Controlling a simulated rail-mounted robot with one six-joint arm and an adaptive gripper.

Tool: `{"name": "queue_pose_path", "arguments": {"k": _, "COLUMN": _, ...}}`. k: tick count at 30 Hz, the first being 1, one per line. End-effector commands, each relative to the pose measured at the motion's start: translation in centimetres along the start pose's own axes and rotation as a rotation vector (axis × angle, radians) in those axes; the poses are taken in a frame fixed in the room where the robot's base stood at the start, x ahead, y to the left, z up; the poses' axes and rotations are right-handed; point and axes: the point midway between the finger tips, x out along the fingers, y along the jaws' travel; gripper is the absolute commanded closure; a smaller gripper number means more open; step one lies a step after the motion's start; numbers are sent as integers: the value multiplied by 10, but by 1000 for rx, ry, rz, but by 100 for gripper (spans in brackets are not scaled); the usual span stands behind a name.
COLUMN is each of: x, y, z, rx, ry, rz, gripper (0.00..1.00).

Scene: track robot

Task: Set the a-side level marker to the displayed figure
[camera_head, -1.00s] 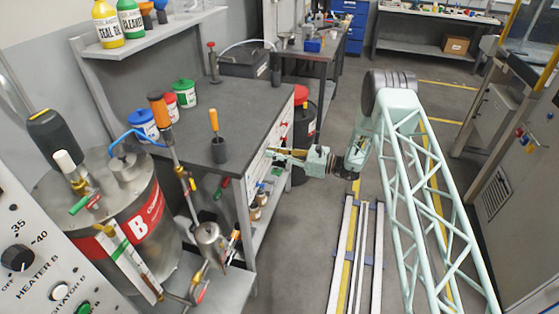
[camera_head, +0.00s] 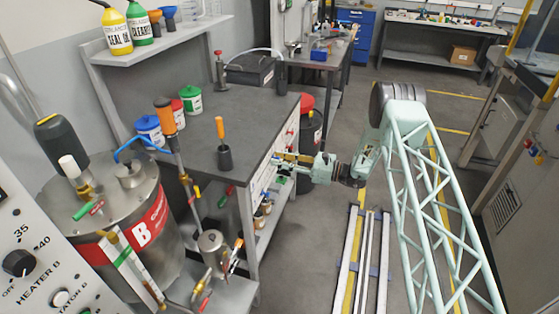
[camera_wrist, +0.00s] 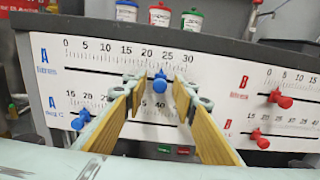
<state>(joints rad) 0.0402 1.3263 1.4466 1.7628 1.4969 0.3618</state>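A white panel (camera_wrist: 105,62) with printed scales fills the middle of the wrist view. Its upper A scale runs from 0 to 30, and a blue knob (camera_wrist: 160,83) sits on it between 20 and 25. A second blue knob (camera_wrist: 82,119) sits on the lower A scale near 20. My gripper (camera_wrist: 158,86) is open; its two wood-coloured fingers stand either side of the upper blue knob, with gaps on both sides. Whether the tips reach the knob's depth I cannot tell. In the head view my gripper (camera_head: 282,161) is at the bench's panel side. No displayed figure is readable.
Two red knobs (camera_wrist: 280,99) (camera_wrist: 260,138) sit on the B scales to the right. The grey bench (camera_head: 240,115) carries tubs and an orange-handled tool (camera_head: 221,142). A steel drum (camera_head: 120,215) stands at left. The floor beside my rail is clear.

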Motion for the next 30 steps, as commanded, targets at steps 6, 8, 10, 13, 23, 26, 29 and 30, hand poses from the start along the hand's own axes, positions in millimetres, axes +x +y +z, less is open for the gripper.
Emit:
{"name": "queue_pose_path", "arguments": {"k": 6, "x": -8, "y": 0, "z": 0, "rx": 0, "ry": 0, "rz": -1, "gripper": 75}}
{"name": "queue_pose_path", "arguments": {"k": 8, "x": -12, "y": 0, "z": 0, "rx": 0, "ry": 0, "rz": -1, "gripper": 75}}
{"name": "queue_pose_path", "arguments": {"k": 10, "x": -19, "y": -1, "z": 0, "rx": 1, "ry": 0, "rz": -2, "gripper": 75}}
{"name": "queue_pose_path", "arguments": {"k": 13, "x": -31, "y": -1, "z": 0, "rx": 1, "ry": 0, "rz": -2, "gripper": 75}}
{"name": "queue_pose_path", "arguments": {"k": 23, "x": -80, "y": -1, "z": 0, "rx": 0, "ry": 0, "rz": -3, "gripper": 75}}
{"name": "queue_pose_path", "arguments": {"k": 26, "x": -92, "y": -1, "z": 0, "rx": 0, "ry": 1, "rz": -1, "gripper": 75}}
{"name": "queue_pose_path", "arguments": {"k": 29, "x": -104, "y": -1, "z": 0, "rx": 0, "ry": 0, "rz": -2, "gripper": 75}}
{"name": "queue_pose_path", "arguments": {"k": 30, "x": -108, "y": -1, "z": 0, "rx": 0, "ry": 0, "rz": -2, "gripper": 75}}
